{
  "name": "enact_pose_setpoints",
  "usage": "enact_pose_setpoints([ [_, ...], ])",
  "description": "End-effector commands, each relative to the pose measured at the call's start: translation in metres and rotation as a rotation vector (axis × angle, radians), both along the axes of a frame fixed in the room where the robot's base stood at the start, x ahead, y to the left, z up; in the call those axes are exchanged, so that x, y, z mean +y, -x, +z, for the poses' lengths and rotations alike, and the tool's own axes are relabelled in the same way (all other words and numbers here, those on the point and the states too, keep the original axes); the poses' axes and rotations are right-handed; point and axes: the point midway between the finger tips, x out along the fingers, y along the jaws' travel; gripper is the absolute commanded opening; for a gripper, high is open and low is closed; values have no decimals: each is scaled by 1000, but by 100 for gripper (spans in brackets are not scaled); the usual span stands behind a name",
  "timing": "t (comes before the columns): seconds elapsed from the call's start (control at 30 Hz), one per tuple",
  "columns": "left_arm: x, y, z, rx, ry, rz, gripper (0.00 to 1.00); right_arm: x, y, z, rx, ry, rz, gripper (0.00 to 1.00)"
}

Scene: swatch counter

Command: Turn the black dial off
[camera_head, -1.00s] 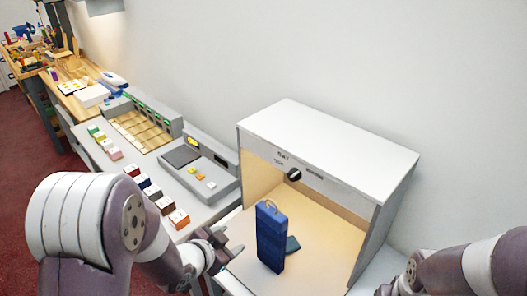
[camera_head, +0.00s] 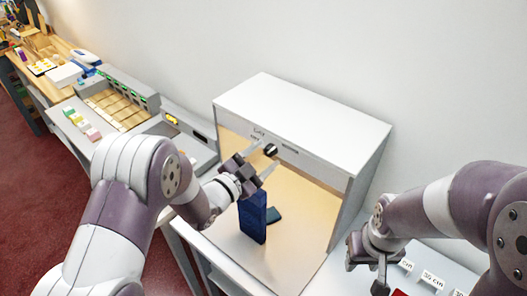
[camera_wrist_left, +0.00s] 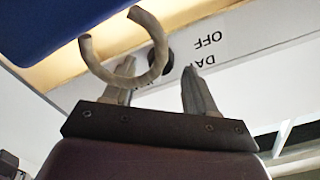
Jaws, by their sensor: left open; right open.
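The black dial (camera_head: 270,150) sits on the front top strip of the white light box (camera_head: 300,120). It also shows in the left wrist view (camera_wrist_left: 160,60), partly behind a beige ring and close to the printed words "OFF" and "DAY". My left gripper (camera_head: 265,168) is open in front of the strip, its fingertips close to the dial; I cannot tell if they touch it. The left wrist view shows its two fingers (camera_wrist_left: 160,85) apart. My right gripper (camera_head: 368,270) is at the lower right, away from the dial, and points down.
A blue block (camera_head: 252,217) stands upright in the box opening, below my left gripper, and a dark teal piece (camera_head: 274,215) lies behind it. A grey console (camera_head: 185,140) and sorting tray (camera_head: 120,105) stand to the left. Labelled cards (camera_head: 432,279) lie at the lower right.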

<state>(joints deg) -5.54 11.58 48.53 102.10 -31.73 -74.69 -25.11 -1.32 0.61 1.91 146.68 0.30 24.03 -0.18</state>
Motion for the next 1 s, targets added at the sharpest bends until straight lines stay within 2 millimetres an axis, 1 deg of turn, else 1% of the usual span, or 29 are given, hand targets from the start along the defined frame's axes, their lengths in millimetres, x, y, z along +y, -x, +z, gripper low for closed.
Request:
enact_pose_setpoints([
  [0.1,-4,-5,0,-1,0,-1,57,0,0,2,0,0,0,43],
  [0.37,-4,-6,0,0,0,1,57,0,0,2,0,0,0,43],
  [0.47,-4,-6,0,0,0,1,27,0,0,2,0,0,0,43],
  [0.5,-4,-5,0,0,0,1,14,0,0,2,0,0,0,43],
  [0.53,-4,-5,0,-1,1,0,5,0,0,2,0,0,0,43],
  [0.57,-4,-5,0,0,0,1,2,0,0,2,0,0,0,43],
  [0.83,-4,-5,-1,13,20,0,2,0,0,0,0,0,0,43],
  [1.0,-4,-6,-1,59,85,0,2,0,0,-5,0,0,0,43],
])
